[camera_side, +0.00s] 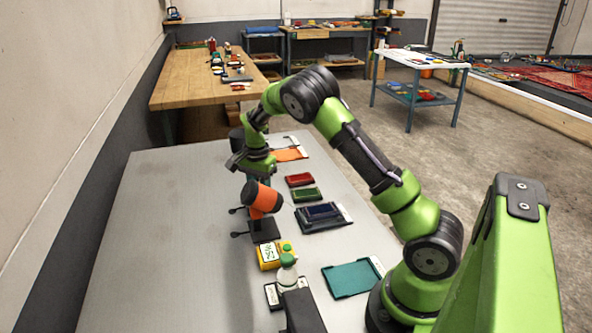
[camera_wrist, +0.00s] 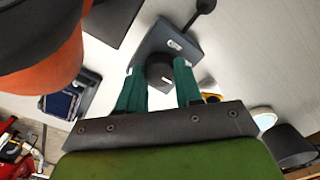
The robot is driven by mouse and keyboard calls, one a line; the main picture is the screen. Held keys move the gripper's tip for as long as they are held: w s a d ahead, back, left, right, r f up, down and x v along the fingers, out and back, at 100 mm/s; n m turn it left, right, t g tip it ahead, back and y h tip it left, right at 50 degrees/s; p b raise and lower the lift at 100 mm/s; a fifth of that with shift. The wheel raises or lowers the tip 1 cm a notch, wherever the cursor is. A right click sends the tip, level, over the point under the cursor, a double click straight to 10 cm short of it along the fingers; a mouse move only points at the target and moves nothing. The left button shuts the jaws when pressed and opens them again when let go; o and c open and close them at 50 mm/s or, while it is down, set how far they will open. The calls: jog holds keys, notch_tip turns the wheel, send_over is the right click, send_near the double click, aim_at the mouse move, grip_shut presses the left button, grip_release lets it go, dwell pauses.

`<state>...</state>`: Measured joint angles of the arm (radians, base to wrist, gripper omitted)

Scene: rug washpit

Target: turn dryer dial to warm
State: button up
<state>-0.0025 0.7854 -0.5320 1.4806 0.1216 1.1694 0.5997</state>
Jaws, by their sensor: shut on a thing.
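The orange and dark-grey dryer (camera_side: 263,197) stands tilted on a dark base (camera_side: 264,230) on the grey table. Its orange body (camera_wrist: 50,80) fills the left of the wrist view. A short dark dial (camera_wrist: 160,72) sits at a dark plate (camera_wrist: 150,42) with a small white label. My gripper (camera_wrist: 158,88) has its two teal fingers on either side of the dial and is shut on it. In the side view my gripper (camera_side: 258,178) is just behind the dryer, and the fingertips are mostly hidden. I cannot read the dial's setting.
Red (camera_side: 300,180), green (camera_side: 306,195) and blue (camera_side: 322,212) items lie to the right. A teal tray (camera_side: 350,279) lies closer. The table's left side is clear.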

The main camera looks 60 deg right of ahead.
jog(key=shift+m, duration=1)
jog(key=o, duration=1)
jog(key=shift+o, duration=0.2)
jog(key=shift+r, duration=0.1)
notch_tip(320, 180, up, 17)
